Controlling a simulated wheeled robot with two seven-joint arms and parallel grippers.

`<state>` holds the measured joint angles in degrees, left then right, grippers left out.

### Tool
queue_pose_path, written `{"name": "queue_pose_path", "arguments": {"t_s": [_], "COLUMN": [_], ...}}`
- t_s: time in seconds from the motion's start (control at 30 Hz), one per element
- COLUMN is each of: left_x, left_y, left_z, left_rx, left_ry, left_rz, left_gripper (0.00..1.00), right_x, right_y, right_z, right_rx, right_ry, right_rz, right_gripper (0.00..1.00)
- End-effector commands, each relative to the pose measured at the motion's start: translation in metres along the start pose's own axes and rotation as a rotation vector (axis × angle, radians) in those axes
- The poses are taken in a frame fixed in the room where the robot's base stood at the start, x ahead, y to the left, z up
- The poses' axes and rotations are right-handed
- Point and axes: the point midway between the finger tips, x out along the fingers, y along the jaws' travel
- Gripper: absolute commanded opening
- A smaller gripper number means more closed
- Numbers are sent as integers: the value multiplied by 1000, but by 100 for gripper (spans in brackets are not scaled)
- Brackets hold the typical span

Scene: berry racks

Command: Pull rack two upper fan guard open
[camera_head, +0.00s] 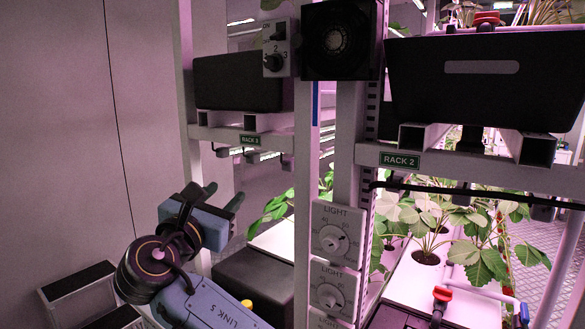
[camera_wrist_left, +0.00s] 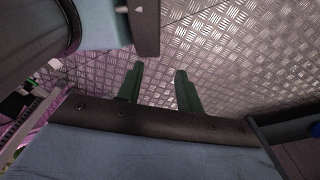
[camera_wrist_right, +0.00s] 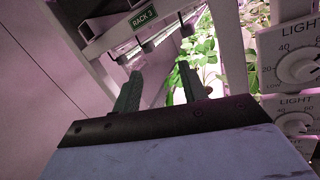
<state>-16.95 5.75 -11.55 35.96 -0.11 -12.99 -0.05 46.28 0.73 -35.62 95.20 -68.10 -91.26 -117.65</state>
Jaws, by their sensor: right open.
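The upper fan of rack two (camera_head: 341,40) is a black square unit with a round grille, high on the rack post at the top middle of the head view. Whether its guard stands apart from the fan is too dark to tell. My right gripper (camera_head: 223,194) is low and left of the fan, well apart from it. Its fingers are spread and empty, and they show in the right wrist view (camera_wrist_right: 160,78). My left gripper (camera_wrist_left: 160,68) shows only in its wrist view, open and empty over metal floor.
The RACK 2 label (camera_head: 401,160) is on a shelf beam below a black bin (camera_head: 487,80). A switch box (camera_head: 277,48) is left of the fan. Leafy plants (camera_head: 440,215) fill the lower right.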

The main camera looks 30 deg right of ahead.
Motion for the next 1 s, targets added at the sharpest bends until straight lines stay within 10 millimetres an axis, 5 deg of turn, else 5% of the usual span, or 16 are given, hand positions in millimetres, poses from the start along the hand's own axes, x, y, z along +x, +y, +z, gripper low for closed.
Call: {"name": "queue_pose_path", "arguments": {"t_s": [0.03, 0.1, 0.2, 0.3, 0.57, 1.0], "left_x": [-11, -18, -24, -28, -35, -61], "left_y": [1, 4, 9, 16, 20, 14], "left_z": [-1, -2, -4, -4, -2, -3], "left_rx": [-2, -5, -9, -13, -16, -13], "left_ry": [1, 2, 4, 4, 1, -2], "left_rz": [2, 5, 12, 20, 26, 20], "left_gripper": [36, 36, 36, 36, 36, 36], "right_x": [-7, -22, -42, -57, -52, 28], "right_y": [4, -2, -14, -24, -37, -61], "right_z": [62, 122, 183, 217, 240, 269], "right_rx": [-27, -78, -119, -141, -161, -161], "right_ry": [-88, -178, -256, -292, -309, -308], "right_rz": [-38, -110, -205, -271, -319, -317], "right_gripper": [42, 42, 42, 42, 42, 42]}}
